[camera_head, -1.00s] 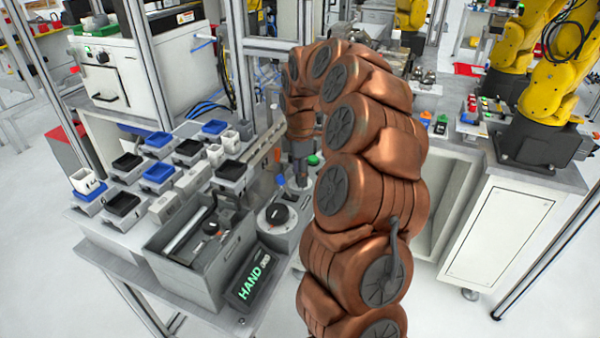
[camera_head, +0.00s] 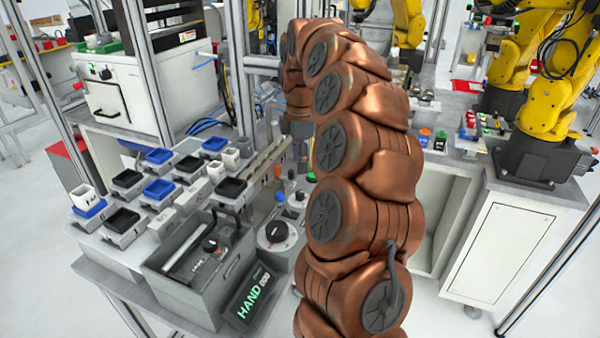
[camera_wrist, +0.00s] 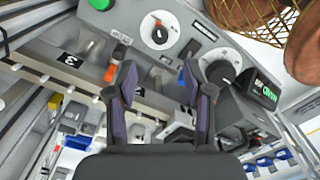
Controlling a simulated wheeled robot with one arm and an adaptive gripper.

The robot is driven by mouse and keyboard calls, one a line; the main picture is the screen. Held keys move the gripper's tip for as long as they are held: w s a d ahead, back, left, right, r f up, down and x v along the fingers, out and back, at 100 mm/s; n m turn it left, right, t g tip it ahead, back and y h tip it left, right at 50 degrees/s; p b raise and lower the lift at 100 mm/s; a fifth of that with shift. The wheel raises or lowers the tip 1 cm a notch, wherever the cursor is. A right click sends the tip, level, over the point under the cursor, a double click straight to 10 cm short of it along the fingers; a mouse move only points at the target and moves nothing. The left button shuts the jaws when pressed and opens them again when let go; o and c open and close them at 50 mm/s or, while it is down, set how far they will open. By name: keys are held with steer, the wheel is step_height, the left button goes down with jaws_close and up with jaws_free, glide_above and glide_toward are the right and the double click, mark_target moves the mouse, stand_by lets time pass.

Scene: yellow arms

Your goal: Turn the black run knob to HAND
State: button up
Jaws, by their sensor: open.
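I cannot read which is the run knob. A dark display (camera_head: 255,295) shows HAND lit green, with a dimmer word beside it; it also shows in the wrist view (camera_wrist: 266,90). My gripper (camera_wrist: 158,80) is open and empty, touching neither knob. In the head view it is mostly hidden by my arm.
A green button (camera_wrist: 100,4) and small orange and blue parts are near the dial. Several black and blue trays (camera_head: 158,188) fill the bench's left side. Yellow robot arms (camera_head: 565,80) stand at the right.

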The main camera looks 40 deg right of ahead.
steer(key=shift+r, duration=1.05)
steer(key=s+a+m, duration=0.2)
steer(key=s+a, duration=0.4)
steer(key=a, duration=0.3)
steer(key=s+a+m, duration=0.2)
steer(key=s+a, duration=0.5)
steer(key=a, duration=0.3)
steer(key=s+a+f+m, duration=0.2)
steer(key=s+m, duration=0.1)
steer(key=s, duration=0.3)
steer(key=s+a+f+m+g, duration=0.1)
steer(key=s+f+m, duration=0.2)
steer(key=s, duration=0.4)
steer(key=s+a+f+m, duration=0.2)
steer(key=s+f+m, duration=0.1)
steer(key=s, duration=0.3)
steer(key=shift+s+a+f+g, duration=0.2)
steer(key=shift+s+a+g, duration=0.1)
steer(key=shift+a+g, duration=0.1)
